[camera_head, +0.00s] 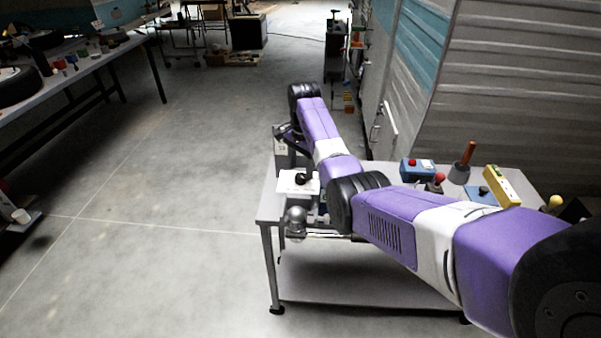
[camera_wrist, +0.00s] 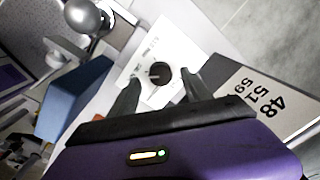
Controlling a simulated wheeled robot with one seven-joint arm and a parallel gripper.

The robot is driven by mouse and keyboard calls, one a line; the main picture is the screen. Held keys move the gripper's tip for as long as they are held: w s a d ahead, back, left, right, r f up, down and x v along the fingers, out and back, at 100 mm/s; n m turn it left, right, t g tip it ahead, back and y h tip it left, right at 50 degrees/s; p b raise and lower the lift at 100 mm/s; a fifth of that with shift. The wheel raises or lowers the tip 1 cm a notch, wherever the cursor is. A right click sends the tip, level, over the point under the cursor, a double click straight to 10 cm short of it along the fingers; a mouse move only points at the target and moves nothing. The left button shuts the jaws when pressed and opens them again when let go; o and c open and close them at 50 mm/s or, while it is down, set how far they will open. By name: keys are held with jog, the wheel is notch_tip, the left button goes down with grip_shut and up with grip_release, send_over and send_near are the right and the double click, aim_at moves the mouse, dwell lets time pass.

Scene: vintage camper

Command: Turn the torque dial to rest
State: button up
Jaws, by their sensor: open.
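The torque dial is a round black knob (camera_wrist: 160,74) with a pale pointer line, on a white panel (camera_wrist: 150,50) with small markings too small to read. In the head view the knob (camera_head: 302,179) sits on the white panel (camera_head: 290,187) near the left end of a workbench. My gripper (camera_wrist: 162,77) is open, with one dark finger to each side of the knob in the wrist view. Gaps show between the fingers and the knob, and I cannot tell the height of the fingertips above it. In the head view my arm hides much of the gripper.
A silver ball (camera_head: 296,216) stands close to the panel. A numbered plate (camera_wrist: 262,100) lies right of the fingers, and a blue block (camera_wrist: 75,98) lies left. A red-topped blue box (camera_head: 418,170), a plunger (camera_head: 462,165) and a yellow item (camera_head: 501,186) stand farther right on the bench.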

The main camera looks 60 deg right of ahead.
aim_at(301, 179)
jog(key=shift+w+f, duration=0.1)
jog(key=shift+f, duration=1.3)
grip_shut()
